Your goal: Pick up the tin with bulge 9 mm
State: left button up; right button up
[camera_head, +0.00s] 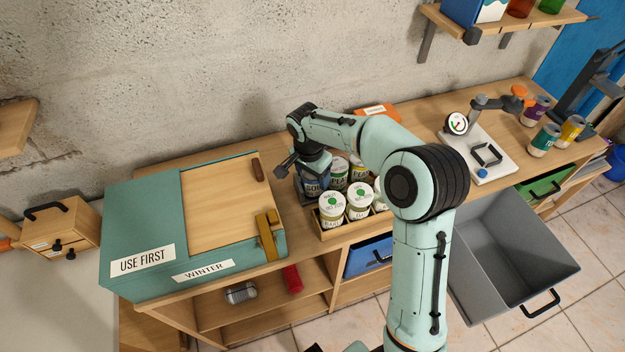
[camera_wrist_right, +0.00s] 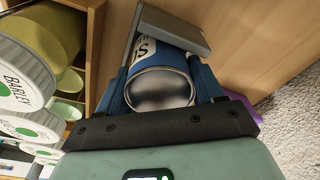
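Several green-and-white tins (camera_head: 332,204) stand in the crate, some marked BARLEY. Bulge sizes cannot be read. My left gripper is out of view.
A teal box (camera_head: 140,235) marked USE FIRST and WINTER stands left of the crate. A dial gauge (camera_head: 456,123) on a white base and several tins (camera_head: 544,139) are at the right. A grey bin (camera_head: 510,250) is in front of the bench.

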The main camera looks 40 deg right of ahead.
jog(key=shift+c, duration=1.4)
jog(key=shift+r, duration=0.1)
